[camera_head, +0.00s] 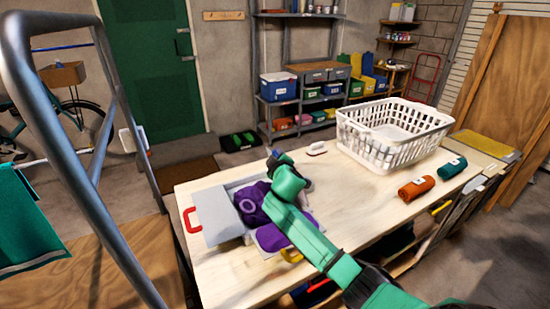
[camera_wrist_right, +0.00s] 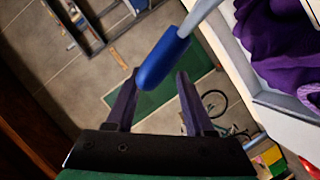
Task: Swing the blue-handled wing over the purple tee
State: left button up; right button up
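The purple tee (camera_head: 250,203) lies bunched on a grey folding board on the table, with part of it spread toward the front edge. It also shows at the right of the right wrist view (camera_wrist_right: 280,45). The blue handle (camera_wrist_right: 163,60) of the wing shows there on a grey bar, across the gap at my right fingertips (camera_wrist_right: 158,76). The fingers are apart, and I cannot tell whether either touches the handle. In the head view my right gripper (camera_head: 301,176) is at the board's far side, and my arm hides part of the board. My left gripper is out of view.
A grey wing with a red handle (camera_head: 190,220) is at the board's left. A yellow handle (camera_head: 291,256) is at its front. A white basket (camera_head: 390,135), orange roll (camera_head: 416,188) and teal roll (camera_head: 452,167) sit on the table's right. A metal rack (camera_head: 85,150) stands left.

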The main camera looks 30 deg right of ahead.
jog(key=shift+w+f, duration=0.1)
jog(key=b+v, duration=0.1)
jog(key=v, duration=1.3)
jog(key=shift+s+b, duration=0.3)
jog(key=shift+s, duration=0.05)
